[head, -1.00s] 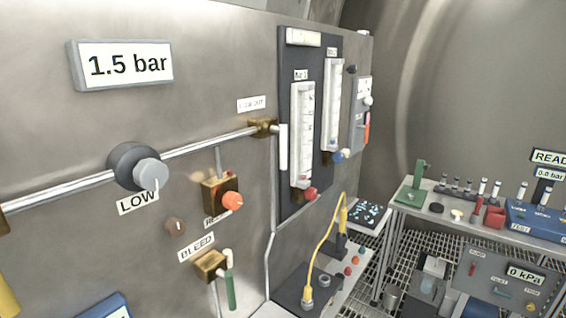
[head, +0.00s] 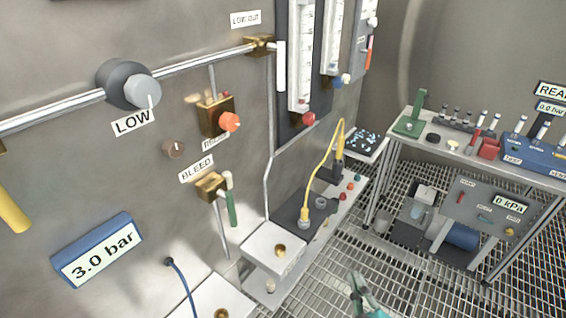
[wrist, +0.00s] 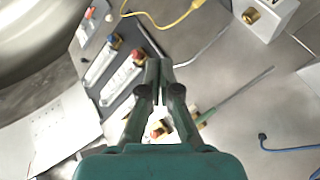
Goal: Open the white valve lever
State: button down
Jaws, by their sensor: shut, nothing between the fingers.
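The white valve lever (head: 281,66) points straight down from a brass valve (head: 259,45) at the right end of the steel pipe, under the LOW OUT label (head: 245,19) in the head view. It stands across the line of the pipe. I cannot make it out in the wrist view. My gripper (head: 354,282) shows at the bottom of the head view, over the grating, well below and to the right of the lever. In the wrist view my gripper (wrist: 165,68) has its fingertips together, empty, with the steel panel behind them.
A green-handled BLEED valve (head: 231,205) and an orange relief knob (head: 229,122) stick out below the pipe. Flow meters (head: 303,55) stand right of the lever. A yellow cable (head: 321,165) loops over the lower shelf. Grating floor (head: 330,260) is open between panel and bench.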

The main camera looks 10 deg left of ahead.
jog(key=w+a+r+n+y, duration=0.1)
jog(key=w+a+r+n, duration=0.3)
jog(key=r, duration=0.4)
jog(key=w+a+r+n+y, duration=0.25)
jog(key=a+r, duration=0.25)
jog(key=r, duration=0.3)
jog(key=a+r+n+y, duration=0.1)
jog(key=a+r+n, duration=0.2)
jog(key=r, duration=0.5)
jog(key=a+r+n, duration=0.3)
jog(key=r, duration=0.5)
jog(key=shift+w+a+g+y, duration=0.2)
jog(key=shift+a+g+y, duration=0.15)
jog(key=shift+g, duration=0.05)
jog(key=shift+w, duration=0.1)
send_near(281, 82)
jog(key=w+a, duration=0.2)
jog(key=w+a+r, duration=0.1)
jog(key=w+a, duration=0.1)
jog(key=a, duration=0.1)
jog(key=shift+w, duration=0.15)
jog(key=shift+w+d, duration=0.1)
jog(key=shift+w, duration=0.4)
